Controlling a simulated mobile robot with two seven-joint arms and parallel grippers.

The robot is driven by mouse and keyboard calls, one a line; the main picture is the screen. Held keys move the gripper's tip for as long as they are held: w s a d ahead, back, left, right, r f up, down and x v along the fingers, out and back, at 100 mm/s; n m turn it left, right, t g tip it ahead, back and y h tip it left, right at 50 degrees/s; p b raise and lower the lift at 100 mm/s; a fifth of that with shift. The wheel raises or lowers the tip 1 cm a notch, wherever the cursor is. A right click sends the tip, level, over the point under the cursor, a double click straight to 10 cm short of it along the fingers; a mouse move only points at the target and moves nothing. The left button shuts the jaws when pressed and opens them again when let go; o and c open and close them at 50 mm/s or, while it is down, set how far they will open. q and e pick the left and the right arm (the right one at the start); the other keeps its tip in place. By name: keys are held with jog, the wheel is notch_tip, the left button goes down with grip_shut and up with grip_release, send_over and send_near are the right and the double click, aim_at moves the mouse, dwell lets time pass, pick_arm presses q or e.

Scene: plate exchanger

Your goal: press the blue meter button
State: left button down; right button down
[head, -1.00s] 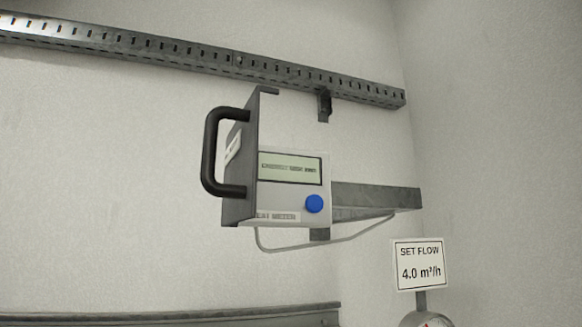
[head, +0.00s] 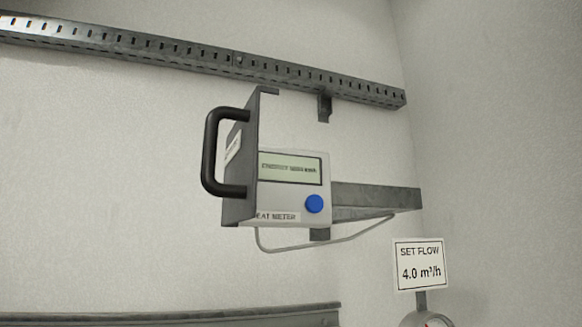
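The round blue button (head: 314,204) is on the front of the white heat meter (head: 290,200), at its lower right, below the grey-green display (head: 290,168). The display shows a line of small text that seems to begin with "ENERGY"; its digits are too blurred to read. A grey plate (head: 243,180) with a black handle (head: 211,150) stands along the meter's left side and hides its left edge. The button itself is in clear view. Neither of my grippers shows in the head view.
A slotted metal rail (head: 180,55) runs along the wall above the meter. A grey bracket arm (head: 375,197) and a thin cable (head: 300,249) are behind and below it. A "SET FLOW 4.0 m³/h" sign (head: 420,264) stands above a partly seen gauge (head: 428,320) at lower right.

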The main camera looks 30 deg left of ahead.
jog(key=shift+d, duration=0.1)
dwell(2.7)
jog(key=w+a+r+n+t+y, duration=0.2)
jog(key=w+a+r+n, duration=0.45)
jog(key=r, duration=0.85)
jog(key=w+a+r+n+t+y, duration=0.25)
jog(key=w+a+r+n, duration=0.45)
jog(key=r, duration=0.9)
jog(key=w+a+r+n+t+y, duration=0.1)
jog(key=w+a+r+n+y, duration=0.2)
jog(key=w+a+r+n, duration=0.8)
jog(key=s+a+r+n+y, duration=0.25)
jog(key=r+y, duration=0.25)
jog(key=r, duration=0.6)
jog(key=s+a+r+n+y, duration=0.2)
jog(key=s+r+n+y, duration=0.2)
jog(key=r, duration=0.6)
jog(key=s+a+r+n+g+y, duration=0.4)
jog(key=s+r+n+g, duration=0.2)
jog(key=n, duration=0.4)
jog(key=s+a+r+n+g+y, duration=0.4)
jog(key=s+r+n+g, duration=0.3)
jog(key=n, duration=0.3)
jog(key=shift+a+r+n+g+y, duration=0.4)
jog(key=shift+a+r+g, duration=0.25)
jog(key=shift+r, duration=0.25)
